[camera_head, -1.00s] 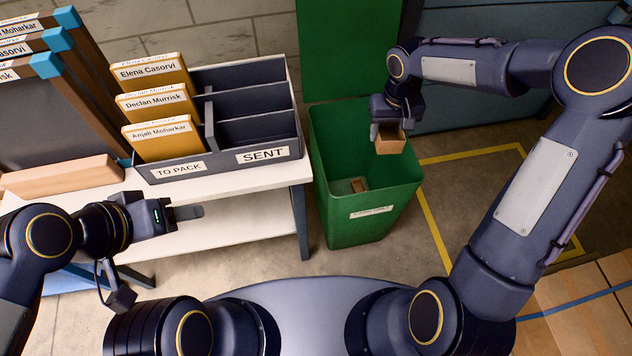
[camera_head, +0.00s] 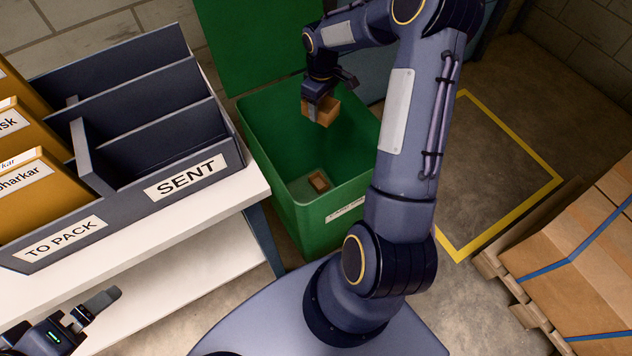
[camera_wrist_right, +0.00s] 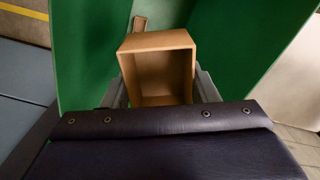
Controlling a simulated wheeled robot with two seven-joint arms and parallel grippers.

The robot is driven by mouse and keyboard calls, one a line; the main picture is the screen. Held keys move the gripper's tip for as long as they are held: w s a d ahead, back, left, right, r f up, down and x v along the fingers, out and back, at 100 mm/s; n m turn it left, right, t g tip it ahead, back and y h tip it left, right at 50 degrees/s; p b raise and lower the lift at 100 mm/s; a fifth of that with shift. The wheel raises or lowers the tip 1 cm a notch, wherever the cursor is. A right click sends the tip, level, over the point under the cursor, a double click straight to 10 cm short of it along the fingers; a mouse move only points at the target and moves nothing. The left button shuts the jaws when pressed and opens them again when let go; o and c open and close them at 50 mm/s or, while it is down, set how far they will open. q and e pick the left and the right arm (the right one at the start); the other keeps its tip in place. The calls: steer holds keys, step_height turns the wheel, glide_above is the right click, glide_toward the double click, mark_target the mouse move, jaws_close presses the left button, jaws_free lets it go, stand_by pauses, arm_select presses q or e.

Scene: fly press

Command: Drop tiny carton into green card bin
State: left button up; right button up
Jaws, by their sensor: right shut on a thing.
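My right gripper (camera_head: 318,103) is shut on a tiny brown carton (camera_head: 325,112) and holds it over the mouth of the green card bin (camera_head: 285,205). In the right wrist view the carton (camera_wrist_right: 157,66) sits between the two fingers with its open side facing the camera. Another small brown carton (camera_head: 319,182) lies on the floor of the bin; it also shows in the right wrist view (camera_wrist_right: 139,24). My left gripper (camera_head: 88,310) is at the lower left by the white table, apart from the bin; its fingers are only partly visible.
A grey divided rack (camera_head: 140,110) labelled TO PACK and SENT stands on the white table (camera_head: 190,222) left of the bin. The bin's green lid (camera_head: 240,40) stands raised behind it. Strapped boxes (camera_head: 570,250) on a pallet are at the right. Yellow-marked floor (camera_head: 490,170) is clear.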

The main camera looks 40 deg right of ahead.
steer(key=shift+f+b, duration=1.95)
steer(key=shift+f, duration=0.85)
steer(key=o, duration=1)
steer(key=shift+o, duration=0.2)
step_height(320, 180, up, 7)
steer(key=shift+f+p, duration=0.1)
steer(key=shift+p, duration=0.5)
steer(key=shift+r, duration=0.55)
